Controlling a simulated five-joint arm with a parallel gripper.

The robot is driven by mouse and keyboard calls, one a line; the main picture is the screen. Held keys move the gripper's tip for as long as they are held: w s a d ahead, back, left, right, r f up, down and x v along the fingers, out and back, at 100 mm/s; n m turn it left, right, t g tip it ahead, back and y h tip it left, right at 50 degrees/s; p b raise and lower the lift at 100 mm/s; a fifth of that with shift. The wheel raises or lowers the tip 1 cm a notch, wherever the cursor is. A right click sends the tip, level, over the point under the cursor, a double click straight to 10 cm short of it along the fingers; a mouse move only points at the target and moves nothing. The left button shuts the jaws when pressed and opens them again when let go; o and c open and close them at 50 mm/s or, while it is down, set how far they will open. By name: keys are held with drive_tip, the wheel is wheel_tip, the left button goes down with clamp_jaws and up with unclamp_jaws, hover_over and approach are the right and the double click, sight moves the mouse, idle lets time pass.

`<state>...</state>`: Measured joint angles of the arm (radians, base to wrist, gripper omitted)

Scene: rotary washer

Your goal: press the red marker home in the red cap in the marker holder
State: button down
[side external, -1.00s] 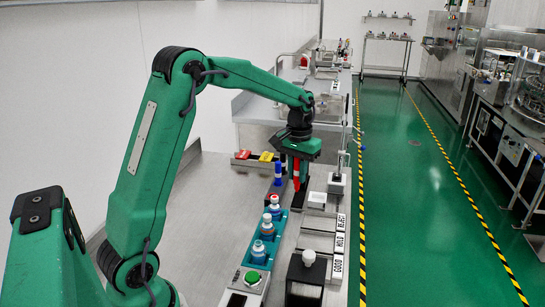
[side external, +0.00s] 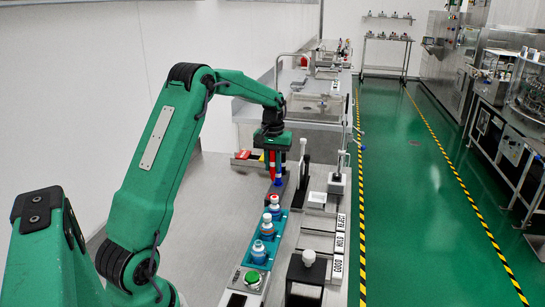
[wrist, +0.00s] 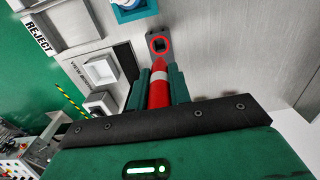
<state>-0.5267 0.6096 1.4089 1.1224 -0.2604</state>
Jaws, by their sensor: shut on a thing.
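My gripper (side external: 272,160) is shut on the red marker (wrist: 159,88), which has a white band. In the wrist view the red cap (wrist: 160,44) shows as a red ring with a dark opening, set in the dark marker holder (wrist: 153,29). The marker's front end points toward the cap and appears a short way from it or above it; I cannot tell the exact gap. In the side view the cap is hidden.
A teal rack (side external: 252,236) with several bottles stands nearer the camera, beside a green button (side external: 252,278). A dark stand with a white post (side external: 303,149) is to the gripper's right. The bench on the left is clear.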

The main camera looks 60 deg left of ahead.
sight(273, 178)
drive_tip(key=shift+f, duration=4.05)
drive_tip(key=shift+f, duration=0.4)
drive_tip(key=c, duration=1.2)
unclamp_jaws()
drive_tip(key=shift+r, duration=0.15)
drive_tip(key=shift+r, duration=3.75)
